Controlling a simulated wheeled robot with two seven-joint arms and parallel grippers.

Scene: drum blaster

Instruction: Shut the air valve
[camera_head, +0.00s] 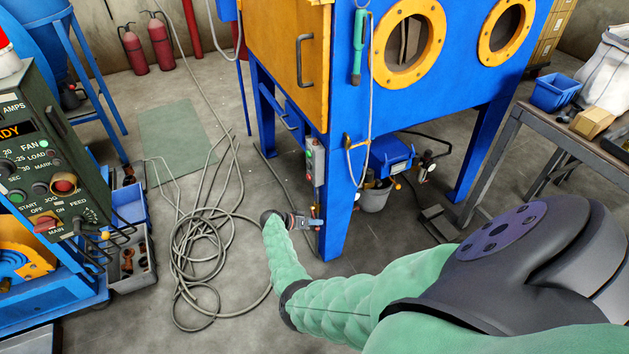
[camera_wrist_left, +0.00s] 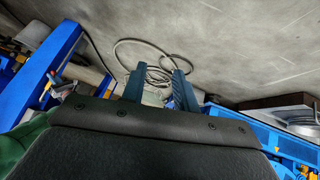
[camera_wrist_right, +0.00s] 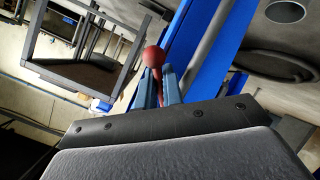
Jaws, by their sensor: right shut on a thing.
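The air valve's red handle with a round knob (camera_wrist_right: 153,57) shows in the right wrist view, between the fingertips of my right gripper (camera_wrist_right: 161,88). The gripper is shut on this handle. In the head view, my right gripper (camera_head: 313,221) is at the lower part of the blue cabinet's front leg (camera_head: 337,190). The valve body is mostly hidden there by the gripper and leg. My left gripper (camera_wrist_left: 159,86) is outside the head view. In the left wrist view its fingers are apart, with nothing between them but floor and hose in the distance.
A coiled grey hose (camera_head: 205,240) lies on the floor left of the leg. A green control box (camera_head: 45,150) stands at the left. A workbench (camera_head: 545,125) with a blue bin (camera_head: 556,92) stands at the right.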

